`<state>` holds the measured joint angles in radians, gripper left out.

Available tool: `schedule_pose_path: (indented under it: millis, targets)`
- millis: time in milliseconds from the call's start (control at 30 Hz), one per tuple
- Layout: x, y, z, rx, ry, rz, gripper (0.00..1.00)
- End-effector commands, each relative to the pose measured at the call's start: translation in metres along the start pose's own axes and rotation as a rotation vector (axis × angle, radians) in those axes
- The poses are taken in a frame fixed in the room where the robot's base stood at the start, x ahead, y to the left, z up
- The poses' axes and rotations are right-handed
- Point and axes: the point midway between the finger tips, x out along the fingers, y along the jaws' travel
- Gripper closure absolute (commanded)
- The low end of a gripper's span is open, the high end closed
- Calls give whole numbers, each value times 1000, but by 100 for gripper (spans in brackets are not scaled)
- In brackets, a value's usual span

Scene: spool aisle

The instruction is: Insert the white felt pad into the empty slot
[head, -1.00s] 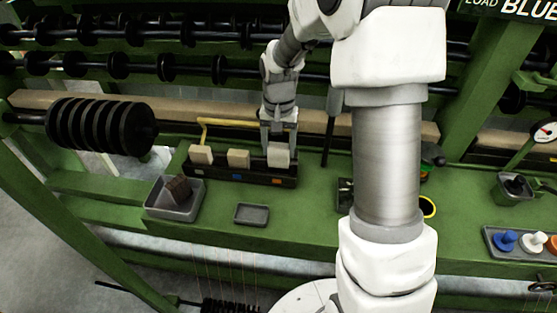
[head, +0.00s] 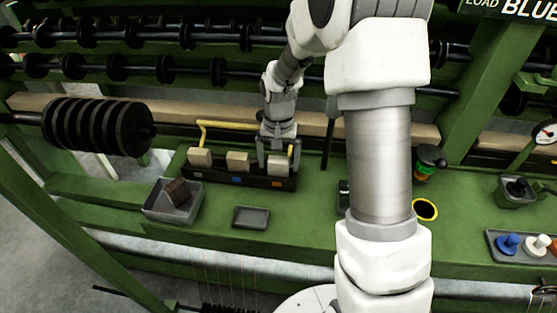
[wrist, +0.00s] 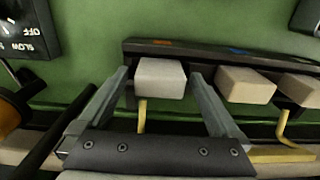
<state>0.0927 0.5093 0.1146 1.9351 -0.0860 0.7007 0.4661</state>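The white felt pad (wrist: 160,79) sits upright in the end slot of the black rack (wrist: 205,52), at the slot with the orange mark. It also shows at the rack's right end in the head view (head: 278,163). My gripper (wrist: 158,85) is open, with one finger on each side of the pad and a visible gap at both sides. In the head view my gripper (head: 278,152) is above and around the pad. Two beige pads (head: 237,160) (head: 200,157) stand in the other slots. The pad's lower part is hidden in the rack.
A yellow bent rod (head: 222,124) runs behind the rack. A grey bin (head: 160,208) with a brown block (head: 177,191) and an empty small tray (head: 251,217) lie in front. A dark post (head: 328,143) stands right of the gripper. Green bench is clear around the tray.

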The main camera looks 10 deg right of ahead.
Motion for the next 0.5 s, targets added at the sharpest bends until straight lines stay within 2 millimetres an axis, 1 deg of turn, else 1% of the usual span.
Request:
schedule_pose_path:
  millis: [167, 267, 367, 500]
  targets:
    - [-1, 0, 0, 0, 0, 0, 1]
    - [-7, 0, 0, 0, 2, 0, 1]
    - [-23, 0, -1, 0, 5, -2, 1]
    - [-54, 0, -1, 0, 6, -1, 1]
